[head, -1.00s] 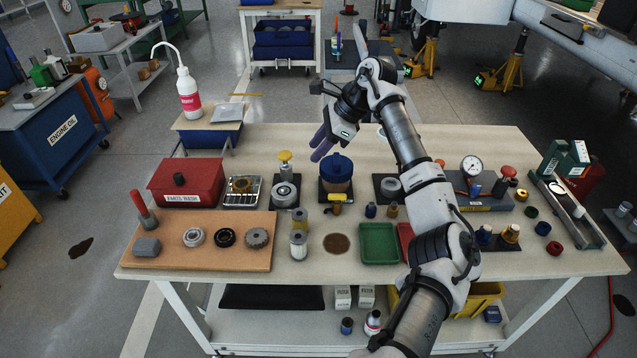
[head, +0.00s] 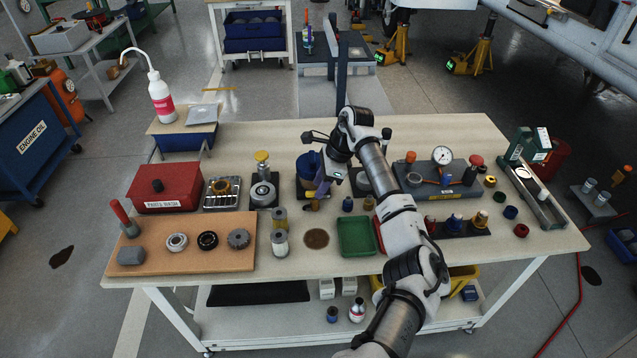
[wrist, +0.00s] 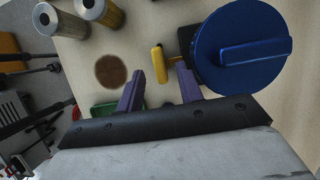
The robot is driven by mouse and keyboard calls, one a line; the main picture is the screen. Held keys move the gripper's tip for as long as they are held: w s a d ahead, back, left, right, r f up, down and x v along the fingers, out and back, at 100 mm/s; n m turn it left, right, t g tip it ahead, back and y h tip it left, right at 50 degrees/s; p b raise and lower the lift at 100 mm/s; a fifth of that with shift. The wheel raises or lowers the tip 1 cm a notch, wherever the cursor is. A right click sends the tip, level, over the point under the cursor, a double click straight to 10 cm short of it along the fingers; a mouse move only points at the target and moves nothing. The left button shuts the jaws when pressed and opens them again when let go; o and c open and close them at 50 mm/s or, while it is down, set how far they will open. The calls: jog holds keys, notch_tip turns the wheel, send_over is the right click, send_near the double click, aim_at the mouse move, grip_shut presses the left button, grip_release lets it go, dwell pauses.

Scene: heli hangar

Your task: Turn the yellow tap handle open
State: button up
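The yellow tap handle (wrist: 158,64) shows in the wrist view as a small upright bar beside a drum with a blue lid (wrist: 242,47). A thin orange-brown stem (wrist: 174,58) links it toward the drum. My gripper (wrist: 160,72) is open, with its purple fingers on either side of the handle's line. I cannot tell how far the handle lies beyond the fingertips, and no contact shows. In the head view my gripper (head: 323,184) is just in front of the blue-lidded drum (head: 307,166) and partly hides it and the tap (head: 313,204).
A dark round stain (head: 316,239) marks the bench in front of the tap. Two cans (head: 280,242) stand left of it, and a green tray (head: 356,236) lies to the right.

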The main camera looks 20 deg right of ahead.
jog(key=shift+x, duration=0.8)
grip_shut()
